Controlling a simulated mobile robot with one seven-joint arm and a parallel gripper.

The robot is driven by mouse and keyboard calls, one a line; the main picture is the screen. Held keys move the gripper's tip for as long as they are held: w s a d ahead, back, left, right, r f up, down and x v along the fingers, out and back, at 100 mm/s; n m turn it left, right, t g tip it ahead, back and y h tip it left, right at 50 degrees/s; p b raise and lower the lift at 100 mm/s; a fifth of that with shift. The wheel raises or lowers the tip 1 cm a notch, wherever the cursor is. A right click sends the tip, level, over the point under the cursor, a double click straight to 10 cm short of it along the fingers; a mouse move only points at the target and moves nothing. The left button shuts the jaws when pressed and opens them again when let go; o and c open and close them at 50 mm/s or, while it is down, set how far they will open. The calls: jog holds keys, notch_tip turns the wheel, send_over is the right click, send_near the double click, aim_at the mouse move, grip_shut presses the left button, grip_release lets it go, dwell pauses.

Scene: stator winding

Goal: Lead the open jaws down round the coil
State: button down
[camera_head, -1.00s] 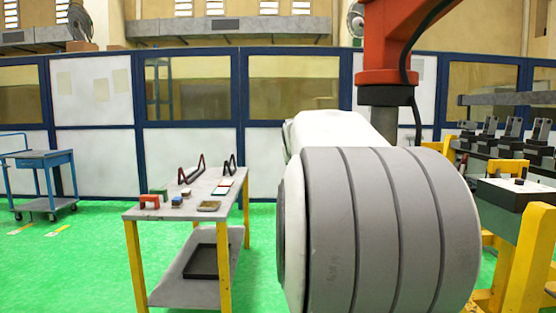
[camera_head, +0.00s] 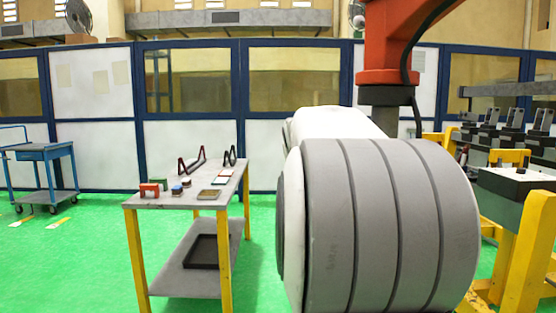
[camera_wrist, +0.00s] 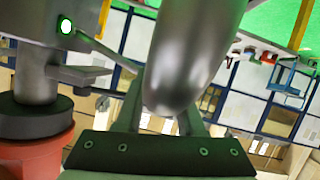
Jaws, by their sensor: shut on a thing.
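In the wrist view my gripper (camera_wrist: 160,118) shows with its two fingers on either side of a smooth, rounded grey metallic body, which I take to be the coil (camera_wrist: 188,55). The jaws are shut on it. The coil runs from the top edge of the picture down between the fingers, and its rounded end shows there. The exact contact faces are hidden behind the coil. In the head view neither the coil nor my gripper can be made out, as a large grey banded link of my arm blocks the middle right.
A grey table (camera_head: 217,189) with yellow legs carries several small parts. A blue cart (camera_head: 45,153) stands far left. An orange machine arm (camera_head: 392,50) hangs at the right, near a yellow stand (camera_head: 530,245). Green floor (camera_head: 100,235) is clear at the left.

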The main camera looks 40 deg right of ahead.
jog(key=shift+r, duration=0.15)
jog(key=shift+c, duration=2.2)
grip_release()
